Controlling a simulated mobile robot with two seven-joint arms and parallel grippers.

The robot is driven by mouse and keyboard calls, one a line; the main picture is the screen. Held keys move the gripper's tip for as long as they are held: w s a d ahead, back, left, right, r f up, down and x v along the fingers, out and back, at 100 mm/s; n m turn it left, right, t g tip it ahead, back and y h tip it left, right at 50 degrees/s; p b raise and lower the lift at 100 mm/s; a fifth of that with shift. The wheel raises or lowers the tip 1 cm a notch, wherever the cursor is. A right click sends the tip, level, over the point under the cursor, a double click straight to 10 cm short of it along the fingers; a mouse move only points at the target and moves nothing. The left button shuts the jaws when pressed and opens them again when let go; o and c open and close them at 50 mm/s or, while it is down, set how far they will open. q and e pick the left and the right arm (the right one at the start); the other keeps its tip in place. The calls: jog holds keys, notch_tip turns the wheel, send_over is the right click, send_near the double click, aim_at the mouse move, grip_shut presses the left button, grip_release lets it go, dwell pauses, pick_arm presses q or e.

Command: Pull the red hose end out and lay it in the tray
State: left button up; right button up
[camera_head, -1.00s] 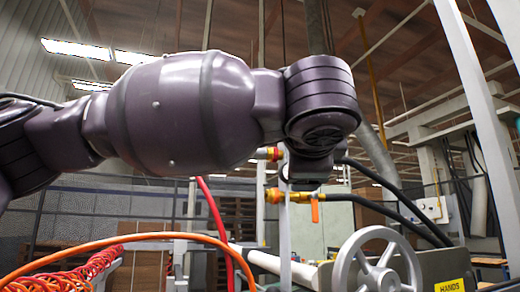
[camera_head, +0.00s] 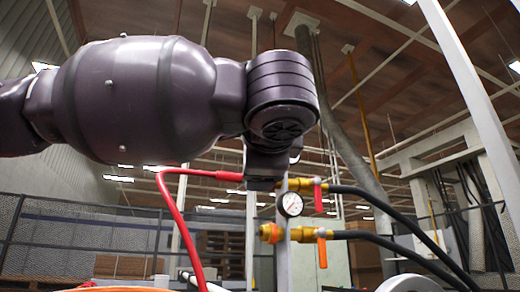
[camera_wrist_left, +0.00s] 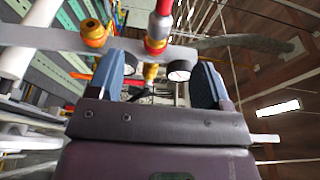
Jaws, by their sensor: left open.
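The red hose (camera_head: 187,222) rises and bends right to a red end fitting (camera_head: 228,175) beside the manifold post (camera_head: 282,250). In the left wrist view, the red hose end (camera_wrist_left: 160,28) meets a red and brass coupling (camera_wrist_left: 155,46) on the grey manifold bar. My left gripper (camera_head: 263,184) is at the upper coupling, just left of the post, and hides part of it. In the left wrist view its fingers (camera_wrist_left: 158,80) are apart, with the hose end and coupling beyond and between them. Whether they touch is unclear. No tray is visible. My right gripper is not in view.
A pressure gauge (camera_head: 290,204) sits right below the gripper. An orange coupling (camera_head: 270,233) is lower on the post. Valves with a red handle (camera_head: 318,196) and an orange handle (camera_head: 322,250) stick out right, with black hoses (camera_head: 400,212). A handwheel (camera_head: 408,284) shows at the bottom.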

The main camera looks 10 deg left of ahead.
pick_arm(q)
jog(key=p+x, duration=0.2)
jog(key=x, duration=0.6)
jog(key=shift+w, duration=0.4)
jog(key=shift+a, duration=0.1)
grip_shut()
dwell(0.5)
